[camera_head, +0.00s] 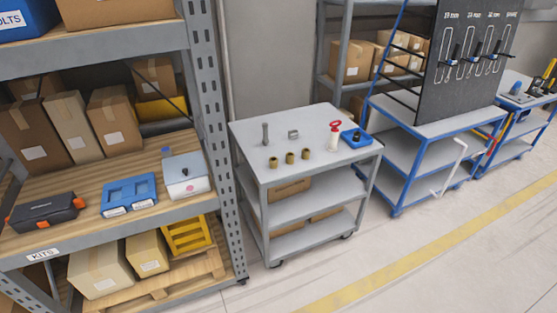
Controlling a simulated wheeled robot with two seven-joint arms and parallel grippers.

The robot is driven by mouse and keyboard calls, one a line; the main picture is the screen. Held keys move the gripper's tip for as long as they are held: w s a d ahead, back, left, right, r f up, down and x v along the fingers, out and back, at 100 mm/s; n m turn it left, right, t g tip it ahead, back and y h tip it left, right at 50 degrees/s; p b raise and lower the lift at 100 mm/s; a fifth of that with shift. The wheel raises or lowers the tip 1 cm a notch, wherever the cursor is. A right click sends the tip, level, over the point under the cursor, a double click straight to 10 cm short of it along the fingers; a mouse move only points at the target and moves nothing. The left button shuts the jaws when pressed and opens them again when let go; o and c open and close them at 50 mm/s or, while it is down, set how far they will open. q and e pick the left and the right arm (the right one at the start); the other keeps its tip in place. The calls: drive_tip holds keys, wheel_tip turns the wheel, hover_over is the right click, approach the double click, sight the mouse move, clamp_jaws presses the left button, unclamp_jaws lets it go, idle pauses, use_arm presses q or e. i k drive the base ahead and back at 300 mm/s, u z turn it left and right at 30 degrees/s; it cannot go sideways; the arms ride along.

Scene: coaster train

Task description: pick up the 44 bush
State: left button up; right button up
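Three small brass-coloured bushes stand in a row near the front edge of the grey cart's top (315,122): a left bush (273,162), a middle bush (290,157) and a right bush (305,154). They look much alike, and I cannot read any size marking, so I cannot tell which is the 44 bush. Neither of my grippers is in view.
The cart top also holds a grey pin (265,134), a grey block (293,134), a red-and-white tool (334,136) and a blue fixture (355,138). A shelf upright (207,120) stands left of the cart. A blue cart (410,127) stands right. Floor in front is clear.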

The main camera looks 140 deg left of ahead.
sight(290, 155)
drive_tip(key=u, duration=3.15)
drive_tip(key=i, duration=1.7)
drive_tip(key=z, duration=5.3)
